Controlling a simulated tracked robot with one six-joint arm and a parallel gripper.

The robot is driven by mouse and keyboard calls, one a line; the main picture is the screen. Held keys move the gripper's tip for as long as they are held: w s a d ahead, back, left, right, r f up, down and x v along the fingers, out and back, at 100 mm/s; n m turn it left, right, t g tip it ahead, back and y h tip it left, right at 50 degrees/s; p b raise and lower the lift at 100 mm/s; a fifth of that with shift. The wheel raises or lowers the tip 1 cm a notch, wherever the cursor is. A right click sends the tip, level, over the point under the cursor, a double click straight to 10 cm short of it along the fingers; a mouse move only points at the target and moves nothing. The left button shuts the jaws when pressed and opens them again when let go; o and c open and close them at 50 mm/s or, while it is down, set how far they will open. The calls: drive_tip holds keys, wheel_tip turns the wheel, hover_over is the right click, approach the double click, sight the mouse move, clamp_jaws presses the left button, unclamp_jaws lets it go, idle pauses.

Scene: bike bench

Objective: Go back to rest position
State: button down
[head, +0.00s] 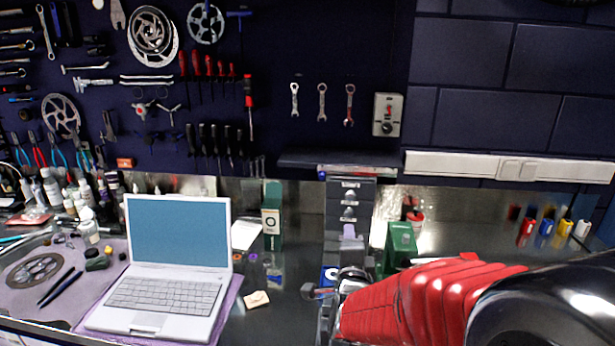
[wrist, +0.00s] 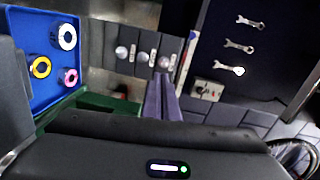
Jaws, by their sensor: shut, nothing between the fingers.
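My gripper (wrist: 162,80) shows in the wrist view as two purple-grey fingers pressed together, with nothing between them. The fingers point toward a grey drawer unit (wrist: 127,62) with round knobs and appear in front of it; I cannot tell the exact gap. In the head view my red-sleeved arm comes in from the lower right. The same drawer unit (head: 350,187) stands there at the back of the bench, beyond the arm.
An open laptop (head: 165,295) sits on the bench at left. A green box (head: 272,212) and a green object (head: 400,245) stand near the drawers. A blue tray (wrist: 30,18) with white, yellow and pink rings is at wrist-view left. A shelf (head: 338,160) juts from the wall.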

drive_tip(key=s+a+n+g+y, duration=0.1)
drive_tip(key=s+n+g, duration=0.1)
drive_tip(key=s+n, duration=0.1)
drive_tip(key=s+n+g+y, duration=0.1)
drive_tip(key=s+n, duration=0.3)
drive_tip(key=s+a+n+g+y, duration=0.1)
drive_tip(key=s+n+g, duration=0.1)
drive_tip(key=s+n, duration=0.1)
drive_tip(key=shift+s+a+f+n+g+y, duration=0.1)
drive_tip(key=shift+s+a+n+g+y, duration=0.2)
drive_tip(key=shift+s, duration=0.25)
drive_tip(key=s+d+f+n+g, duration=0.1)
drive_tip(key=s+n+g, duration=0.2)
drive_tip(key=s, duration=0.6)
drive_tip(key=s+d+f+n+g, duration=0.1)
drive_tip(key=s+n, duration=0.4)
drive_tip(key=s, duration=0.5)
drive_tip(key=shift+s+d+g+h, duration=0.25)
drive_tip(key=shift+d+g+h, duration=0.15)
drive_tip(key=shift+d+g, duration=0.45)
drive_tip(key=shift+a, duration=0.2)
